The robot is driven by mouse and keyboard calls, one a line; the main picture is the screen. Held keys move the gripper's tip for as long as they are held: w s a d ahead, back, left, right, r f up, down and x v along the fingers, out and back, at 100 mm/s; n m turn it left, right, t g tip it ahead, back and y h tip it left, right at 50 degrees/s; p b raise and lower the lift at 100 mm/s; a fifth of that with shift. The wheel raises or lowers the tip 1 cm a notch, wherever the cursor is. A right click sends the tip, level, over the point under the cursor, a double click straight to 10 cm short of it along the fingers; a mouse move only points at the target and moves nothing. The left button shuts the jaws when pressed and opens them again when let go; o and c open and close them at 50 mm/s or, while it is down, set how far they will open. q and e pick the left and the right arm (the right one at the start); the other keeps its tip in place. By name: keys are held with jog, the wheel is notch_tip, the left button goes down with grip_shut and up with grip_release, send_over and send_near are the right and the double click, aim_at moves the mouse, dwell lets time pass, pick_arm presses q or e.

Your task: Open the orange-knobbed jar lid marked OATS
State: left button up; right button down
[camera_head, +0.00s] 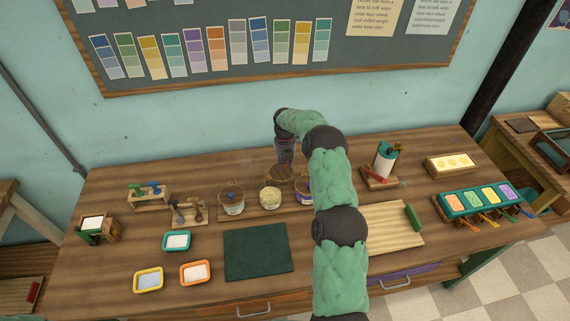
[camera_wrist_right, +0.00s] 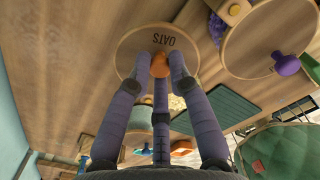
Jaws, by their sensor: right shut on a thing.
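My right gripper (camera_head: 284,166) is shut on the orange knob (camera_wrist_right: 160,62) of a round wooden lid marked OATS (camera_wrist_right: 130,45). In the head view the lid (camera_head: 279,179) is just behind the middle jar (camera_head: 270,203), whose top is uncovered and shows pale, yellowish contents. The lid looks off the jar; its exact height is hard to tell. In the wrist view, pale contents show below the lid's edge, between the fingers. My left gripper is in neither view.
A lidded jar (camera_head: 231,203) stands left of the open jar. A purple-knobbed jar (camera_wrist_right: 270,40) stands to the right, partly behind my arm in the head view. A dark green mat (camera_head: 258,252) lies in front. Small trays (camera_head: 195,273) are at front left.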

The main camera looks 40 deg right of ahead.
aim_at(285, 165)
jog(key=c, duration=1.1)
grip_release()
jog(key=shift+c, duration=0.2)
jog(key=shift+r, duration=0.1)
notch_tip(285, 165, up, 12)
